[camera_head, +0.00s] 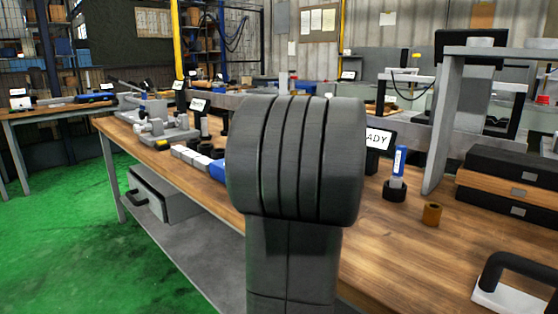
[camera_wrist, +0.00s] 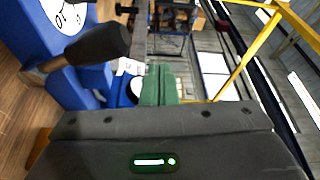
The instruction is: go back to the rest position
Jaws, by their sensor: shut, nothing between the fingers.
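In the wrist view, my gripper (camera_wrist: 158,72) shows as two green fingers side by side beyond its dark housing. They are shut with nothing between them. My gripper is apart from the bench objects in that view. In the head view, my dark arm link fills the middle and hides part of the bench; my gripper cannot be made out there.
The wrist view shows a black-knobbed lever (camera_wrist: 98,44) beside blue machinery (camera_wrist: 80,88). Green floor (camera_head: 60,235) is clear at left.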

